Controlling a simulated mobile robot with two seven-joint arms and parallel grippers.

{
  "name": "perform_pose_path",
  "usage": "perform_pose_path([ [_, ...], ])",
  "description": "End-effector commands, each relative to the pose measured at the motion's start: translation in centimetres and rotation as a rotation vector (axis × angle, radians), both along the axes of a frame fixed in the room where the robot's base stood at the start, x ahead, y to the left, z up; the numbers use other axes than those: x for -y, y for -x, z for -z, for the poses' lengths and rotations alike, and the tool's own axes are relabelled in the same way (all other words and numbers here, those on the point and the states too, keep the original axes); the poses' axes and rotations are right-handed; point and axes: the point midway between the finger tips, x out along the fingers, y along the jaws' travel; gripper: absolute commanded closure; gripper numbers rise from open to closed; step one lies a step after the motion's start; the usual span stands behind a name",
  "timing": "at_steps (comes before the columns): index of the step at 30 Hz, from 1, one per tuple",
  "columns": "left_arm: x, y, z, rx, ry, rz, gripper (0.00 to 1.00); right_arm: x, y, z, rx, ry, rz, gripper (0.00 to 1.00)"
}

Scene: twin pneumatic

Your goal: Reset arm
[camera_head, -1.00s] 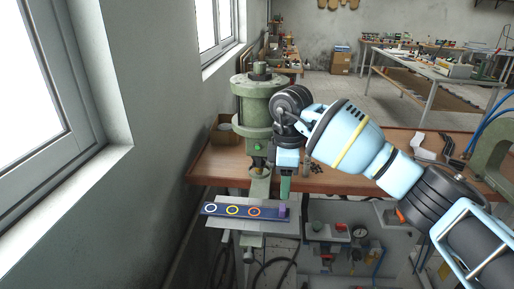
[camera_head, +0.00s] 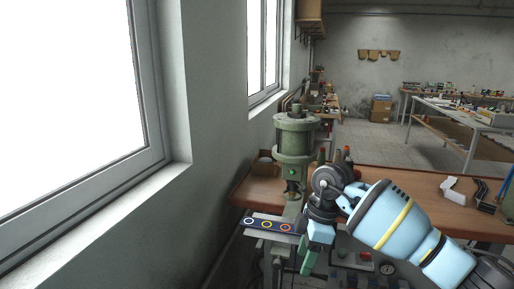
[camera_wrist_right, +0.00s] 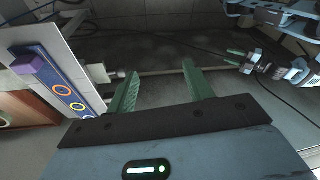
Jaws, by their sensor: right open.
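My right gripper (camera_head: 309,262) hangs low in front of the workbench, just right of a blue strip with coloured rings (camera_head: 267,225). In the right wrist view its two green fingers (camera_wrist_right: 160,88) are apart with nothing between them. That view also shows the strip (camera_wrist_right: 62,88) on a pale plate at the left, with a purple block (camera_wrist_right: 26,64) at its end. The fingers are clear of the strip. The purple block is hidden behind my right arm in the head view. My left gripper is not in view.
A green pneumatic press (camera_head: 296,140) stands on the wooden bench (camera_head: 400,196) behind the strip. A wall with windows is close on the left. A gauge (camera_head: 388,268) and hoses sit under the bench. A white-topped table (camera_head: 470,128) stands farther back.

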Motion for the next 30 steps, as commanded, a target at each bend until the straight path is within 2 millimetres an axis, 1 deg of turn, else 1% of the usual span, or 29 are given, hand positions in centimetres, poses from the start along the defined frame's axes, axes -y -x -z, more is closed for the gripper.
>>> perform_pose_path([
  [1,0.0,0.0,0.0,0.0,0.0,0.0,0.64,-1.4,0.9,1.3,-0.019,-0.071,-0.052,0.48],
  [3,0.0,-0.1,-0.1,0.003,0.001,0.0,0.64,-3.5,2.1,2.6,-0.03,-0.181,-0.124,0.48],
  [5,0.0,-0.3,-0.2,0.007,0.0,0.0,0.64,-5.4,3.2,3.5,-0.038,-0.29,-0.186,0.48],
  [8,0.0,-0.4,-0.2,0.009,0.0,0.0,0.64,-8.7,5.6,4.8,-0.037,-0.508,-0.278,0.48],
  [9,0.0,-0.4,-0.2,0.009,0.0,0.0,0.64,-10.1,6.6,5.1,-0.03,-0.606,-0.306,0.48],
  [12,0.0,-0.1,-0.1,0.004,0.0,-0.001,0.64,-12.9,8.7,5.2,0.01,-0.857,-0.344,0.48],
  [16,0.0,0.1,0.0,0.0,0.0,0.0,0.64,-15.1,10.6,4.6,0.103,-1.158,-0.311,0.48],
  [19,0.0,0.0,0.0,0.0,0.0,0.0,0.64,-15.6,11.2,4.1,0.204,-1.35,-0.224,0.48],
  [21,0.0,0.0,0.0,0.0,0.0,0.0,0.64,-15.3,11.3,3.9,0.284,-1.459,-0.135,0.48],
  [23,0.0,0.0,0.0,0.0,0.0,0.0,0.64,-14.8,11.1,4.0,0.356,-1.531,-0.04,0.48],
  [26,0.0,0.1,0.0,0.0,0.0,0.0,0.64,-13.1,10.7,4.7,0.479,-1.604,0.144,0.48],
  [29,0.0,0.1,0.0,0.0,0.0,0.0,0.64,-10.8,10.3,6.4,0.594,-1.614,0.349,0.48],
  [30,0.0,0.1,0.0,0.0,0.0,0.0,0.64,-9.7,10.2,7.4,0.635,-1.599,0.435,0.48],
])
